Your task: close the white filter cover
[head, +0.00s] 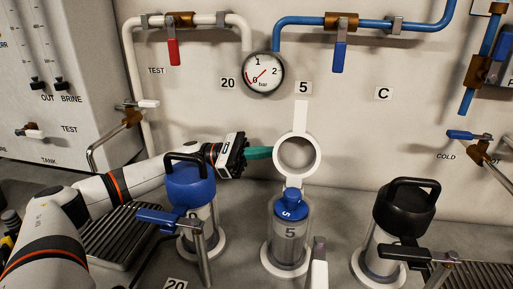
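The white filter cover (317,150) is a ring with a straight tab pointing up. It stands raised, upright against the wall, above the clear filter housing (291,244) marked 5. A blue cartridge top (291,207), also marked 5, shows in the housing's open mouth. My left gripper (268,153) comes in from the left, its teal fingertips at the ring's left edge. I cannot tell whether they touch it. The fingers overlap into one tapered shape, so their opening is hidden. My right gripper is not in view.
A housing with a blue handled cap (190,187) stands left, in front of my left forearm. One with a black handled cap (405,208) stands right. A gauge (263,73) and pipes are on the wall above.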

